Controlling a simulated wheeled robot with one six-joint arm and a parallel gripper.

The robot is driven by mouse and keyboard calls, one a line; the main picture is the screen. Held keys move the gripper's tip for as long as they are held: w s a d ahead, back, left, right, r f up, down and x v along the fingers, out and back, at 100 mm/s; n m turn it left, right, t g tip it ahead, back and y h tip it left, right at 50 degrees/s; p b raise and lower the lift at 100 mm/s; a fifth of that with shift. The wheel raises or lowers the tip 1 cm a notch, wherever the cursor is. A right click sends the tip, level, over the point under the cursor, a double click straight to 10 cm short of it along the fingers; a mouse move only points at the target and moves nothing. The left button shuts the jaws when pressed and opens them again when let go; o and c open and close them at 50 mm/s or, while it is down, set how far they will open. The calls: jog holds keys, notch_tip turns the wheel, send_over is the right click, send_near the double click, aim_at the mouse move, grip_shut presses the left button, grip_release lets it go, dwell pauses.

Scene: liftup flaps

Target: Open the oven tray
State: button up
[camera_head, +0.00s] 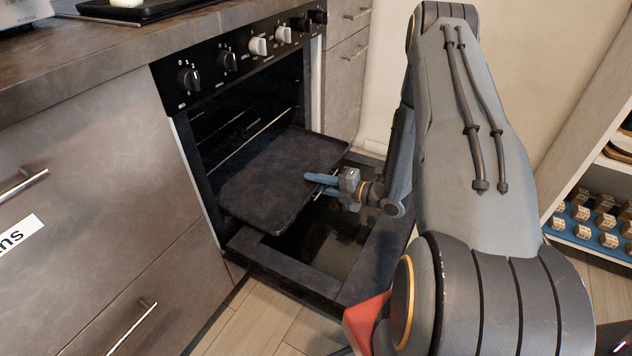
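The dark oven tray (262,178) sticks partly out of the oven cavity, roughly level above the lowered door. My gripper (316,185) is at the tray's front edge, near the middle of that edge. One bluish finger lies over the tray's top near the rim. The other finger is mostly hidden at or below the rim, so I cannot tell whether the fingers are closed on it. The oven door (325,255) is folded down open, with its glass panel facing up under the tray.
The oven's control panel with knobs (257,46) is above the cavity. Cabinets with handles (130,330) flank the oven at left and behind. A shelf with small boxes (600,225) stands at right. Wooden floor (255,325) shows in front. My arm covers much of the right side.

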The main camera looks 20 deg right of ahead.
dwell(0.3)
jog(key=p+v, duration=0.2)
jog(key=v, duration=0.5)
jog(key=shift+s+d+r, duration=0.15)
jog(key=shift+s+d, duration=0.05)
jog(key=shift+s, duration=0.1)
